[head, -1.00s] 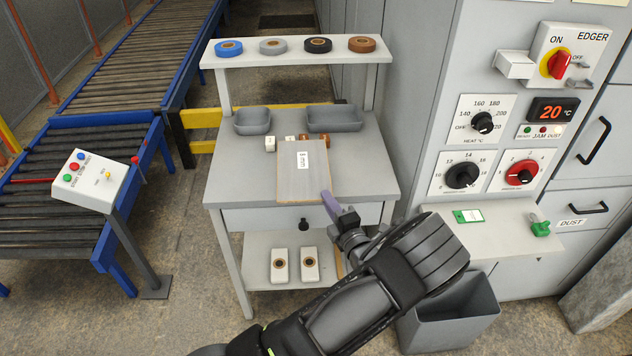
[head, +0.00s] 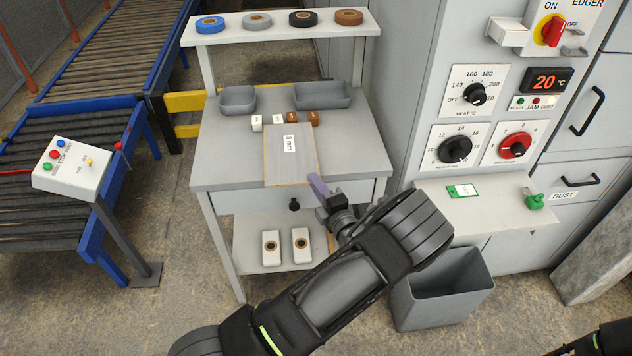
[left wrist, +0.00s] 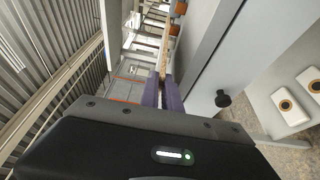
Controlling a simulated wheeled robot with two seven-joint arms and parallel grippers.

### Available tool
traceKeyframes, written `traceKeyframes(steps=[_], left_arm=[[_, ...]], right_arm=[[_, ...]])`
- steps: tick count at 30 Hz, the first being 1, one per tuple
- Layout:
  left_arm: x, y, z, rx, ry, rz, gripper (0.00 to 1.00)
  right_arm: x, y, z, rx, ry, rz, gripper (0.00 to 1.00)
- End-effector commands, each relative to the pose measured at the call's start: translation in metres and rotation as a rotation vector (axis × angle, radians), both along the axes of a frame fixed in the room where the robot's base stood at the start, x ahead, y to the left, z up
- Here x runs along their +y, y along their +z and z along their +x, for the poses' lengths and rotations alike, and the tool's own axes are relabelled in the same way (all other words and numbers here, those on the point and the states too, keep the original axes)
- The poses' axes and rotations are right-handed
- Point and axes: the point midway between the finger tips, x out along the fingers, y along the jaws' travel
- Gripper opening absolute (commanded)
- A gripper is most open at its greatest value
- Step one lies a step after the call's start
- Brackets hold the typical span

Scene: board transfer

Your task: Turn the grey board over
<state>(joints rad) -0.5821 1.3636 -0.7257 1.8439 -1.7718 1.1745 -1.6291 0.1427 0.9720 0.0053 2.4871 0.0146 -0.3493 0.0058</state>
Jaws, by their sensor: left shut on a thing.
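The grey board (head: 290,158) lies flat on the workbench top, its label facing up and its near end at the bench's front edge. My left gripper (head: 316,182) reaches its near right corner from the front with purple fingers, shut on the board. In the left wrist view the board (left wrist: 163,56) shows edge-on as a thin tan strip between the fingers of my left gripper (left wrist: 161,84). The board's underside is hidden. My right gripper is out of view; only a dark piece of my right arm shows at the lower right of the head view.
The workbench (head: 220,165) has two grey trays (head: 238,100) and several small white and brown blocks (head: 290,119) behind the board. Tape rolls sit on the shelf above. A grey bin (head: 440,298) and the edger panel (head: 440,100) stand right. A roller conveyor (head: 70,120) runs left.

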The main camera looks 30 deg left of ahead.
Motion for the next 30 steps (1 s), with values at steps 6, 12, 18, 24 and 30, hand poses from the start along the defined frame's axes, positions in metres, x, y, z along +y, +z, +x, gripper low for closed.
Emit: traceKeyframes(steps=[6, 12, 18, 24, 30], left_arm=[[0.0, -0.029, 0.0, -0.002, 0.0, 0.001, 0.0], [0.0, -0.039, 0.001, -0.002, 0.0, 0.001, 0.0], [0.0, -0.04, 0.0, -0.001, 0.0, 0.002, 0.0], [0.0, -0.04, 0.0, -0.001, 0.0, 0.002, 0.0], [0.0, -0.041, 0.0, -0.001, 0.0, 0.002, 0.0]], right_arm=[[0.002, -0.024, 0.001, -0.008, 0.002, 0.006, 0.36], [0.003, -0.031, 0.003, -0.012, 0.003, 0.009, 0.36], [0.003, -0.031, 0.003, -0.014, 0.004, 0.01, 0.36], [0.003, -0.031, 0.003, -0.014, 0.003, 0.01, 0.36], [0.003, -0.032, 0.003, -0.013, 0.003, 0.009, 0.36]])
